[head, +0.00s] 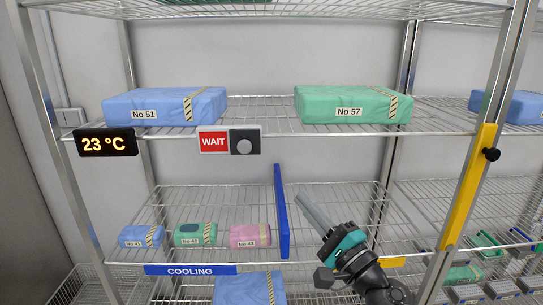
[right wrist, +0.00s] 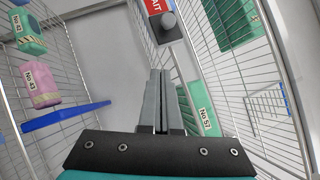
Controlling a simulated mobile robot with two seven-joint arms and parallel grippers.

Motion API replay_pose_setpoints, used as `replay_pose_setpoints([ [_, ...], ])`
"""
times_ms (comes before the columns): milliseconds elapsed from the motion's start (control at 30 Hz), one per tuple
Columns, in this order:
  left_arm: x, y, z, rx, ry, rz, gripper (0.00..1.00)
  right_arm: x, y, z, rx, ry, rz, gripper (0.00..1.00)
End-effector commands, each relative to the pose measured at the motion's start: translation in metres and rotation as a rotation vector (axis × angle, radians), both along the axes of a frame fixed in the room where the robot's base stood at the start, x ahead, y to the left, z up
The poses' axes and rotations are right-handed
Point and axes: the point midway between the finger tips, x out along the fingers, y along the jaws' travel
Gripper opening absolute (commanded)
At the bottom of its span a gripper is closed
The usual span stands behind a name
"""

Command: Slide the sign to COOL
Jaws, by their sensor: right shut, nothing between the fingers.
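The sliding sign (head: 229,140) hangs on the front edge of the upper shelf. Its red left part reads WAIT, and a dark part with a round grey knob (head: 245,146) is at its right. In the right wrist view the sign's red part (right wrist: 155,6) and the knob (right wrist: 168,20) show at the top, beyond the fingertips. My right gripper (head: 302,196) is shut and empty, below and to the right of the sign, just right of the blue divider. In the right wrist view its fingers (right wrist: 159,72) are together and apart from the knob. My left gripper is not in view.
A blue upright divider (head: 282,212) stands on the lower shelf. Small packs, No 41 (head: 141,236), No 42 (head: 195,234) and No 43 (head: 250,236), lie left of it. Packs No 51 (head: 165,105) and No 57 (head: 352,104) lie above. A yellow bar (head: 468,190) is at right.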

Motion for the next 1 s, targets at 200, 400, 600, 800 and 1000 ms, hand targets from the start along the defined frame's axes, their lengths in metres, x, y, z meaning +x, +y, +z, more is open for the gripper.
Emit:
replay_pose_setpoints([
  [200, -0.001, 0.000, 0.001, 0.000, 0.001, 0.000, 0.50, -0.002, 0.002, 0.011, 0.027, -0.010, 0.016, 0.00],
  [400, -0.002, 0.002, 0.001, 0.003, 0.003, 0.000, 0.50, -0.002, 0.001, 0.010, 0.025, -0.009, 0.014, 0.00],
  [600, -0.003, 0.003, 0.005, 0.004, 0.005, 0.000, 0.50, 0.008, 0.007, 0.015, 0.026, -0.010, 0.014, 0.00],
  [800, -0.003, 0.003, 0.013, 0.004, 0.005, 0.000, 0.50, 0.033, 0.023, 0.026, 0.025, -0.011, 0.014, 0.00],
  [1000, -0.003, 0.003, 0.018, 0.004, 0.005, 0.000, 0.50, 0.061, 0.041, 0.037, 0.025, -0.010, 0.014, 0.00],
])
